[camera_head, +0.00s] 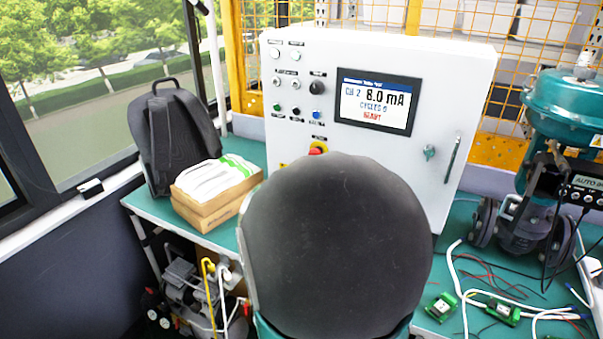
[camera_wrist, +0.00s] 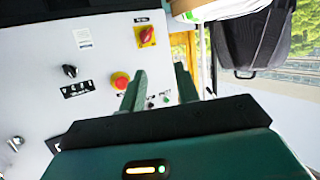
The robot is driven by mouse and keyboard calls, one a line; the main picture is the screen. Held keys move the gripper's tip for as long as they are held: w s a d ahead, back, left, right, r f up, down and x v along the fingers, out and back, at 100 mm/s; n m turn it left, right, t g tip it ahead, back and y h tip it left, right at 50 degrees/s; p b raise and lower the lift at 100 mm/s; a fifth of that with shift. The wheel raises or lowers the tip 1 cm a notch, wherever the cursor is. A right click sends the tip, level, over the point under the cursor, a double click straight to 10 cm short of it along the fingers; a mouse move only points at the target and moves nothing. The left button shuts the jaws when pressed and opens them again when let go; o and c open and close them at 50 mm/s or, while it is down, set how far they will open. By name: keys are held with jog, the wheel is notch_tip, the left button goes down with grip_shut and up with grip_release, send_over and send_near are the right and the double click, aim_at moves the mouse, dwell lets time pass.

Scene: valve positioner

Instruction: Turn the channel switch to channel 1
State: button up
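The white control cabinet (camera_head: 405,165) stands on a green bench, and its display (camera_head: 376,102) reads CH 2 and 8.0 mA. A black rotary knob (camera_wrist: 70,71) with a marked label strip shows in the wrist view, which sees the panel roughly upside down. Another black knob (camera_head: 317,87) sits left of the display. The labels are too small to read, so I cannot tell which is the channel switch. My gripper (camera_wrist: 160,80) is open and empty in front of the panel, its fingers right of the labelled knob and apart from it. My arm hides the gripper in the head view.
Small buttons (camera_head: 276,107) line the panel's left. A backpack (camera_head: 175,135), cardboard box (camera_head: 215,200) and green valve actuator (camera_head: 570,105) flank the cabinet.

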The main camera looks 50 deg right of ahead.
jog(key=s+d+f+m+g+h, duration=0.25)
jog(key=s+d+g+h, duration=0.35)
jog(key=s+d, duration=0.55)
jog(key=w+d, duration=0.2)
jog(key=d, duration=1)
jog(key=shift+d+r+m, duration=0.3)
jog(key=shift+m, duration=0.05)
grip_shut()
